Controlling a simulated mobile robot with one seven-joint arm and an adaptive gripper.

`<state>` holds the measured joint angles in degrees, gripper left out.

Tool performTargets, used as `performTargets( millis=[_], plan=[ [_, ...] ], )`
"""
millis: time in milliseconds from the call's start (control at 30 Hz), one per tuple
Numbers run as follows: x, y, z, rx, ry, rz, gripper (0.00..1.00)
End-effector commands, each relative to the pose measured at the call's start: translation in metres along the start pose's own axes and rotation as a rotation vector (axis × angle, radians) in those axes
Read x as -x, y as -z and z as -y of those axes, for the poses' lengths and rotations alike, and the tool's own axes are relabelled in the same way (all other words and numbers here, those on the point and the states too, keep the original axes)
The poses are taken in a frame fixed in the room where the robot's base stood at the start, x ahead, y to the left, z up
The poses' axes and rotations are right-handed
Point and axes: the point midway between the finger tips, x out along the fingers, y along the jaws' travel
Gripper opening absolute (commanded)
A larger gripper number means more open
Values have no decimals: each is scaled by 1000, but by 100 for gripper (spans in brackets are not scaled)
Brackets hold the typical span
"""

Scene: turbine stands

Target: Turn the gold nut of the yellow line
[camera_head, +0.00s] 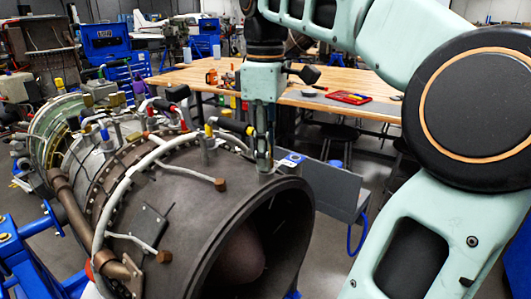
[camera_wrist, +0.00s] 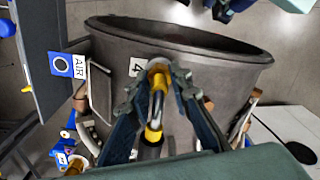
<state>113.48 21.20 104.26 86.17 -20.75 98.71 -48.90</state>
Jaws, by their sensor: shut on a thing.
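The gold nut (camera_wrist: 158,68) shows in the wrist view at the end of a short grey tube, beside a white label reading 4. A yellow band (camera_wrist: 153,136) marks this line lower down, above a black part. My gripper (camera_wrist: 164,75) has its two fingertips on either side of the nut, closed on it. In the head view my gripper (camera_head: 264,164) points down at the top of the dark turbine casing (camera_head: 225,185), close to its open rim. A yellow band (camera_head: 249,130) shows just left of the fingers. The nut is hidden there.
Other fittings with red, blue and yellow marks (camera_head: 208,131) and pale hoses (camera_head: 130,195) crowd the casing left of my gripper. A grey panel (camera_head: 325,183) stands close on the right. A wooden workbench (camera_head: 310,95) is behind.

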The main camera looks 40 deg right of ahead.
Motion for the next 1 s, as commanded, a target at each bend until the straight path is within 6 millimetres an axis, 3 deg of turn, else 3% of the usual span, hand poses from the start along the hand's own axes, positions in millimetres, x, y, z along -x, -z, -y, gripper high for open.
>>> performTargets(
  millis=[1000],
  plan=[
    [0,0,0,-716,-4,-1,0]
  ],
)
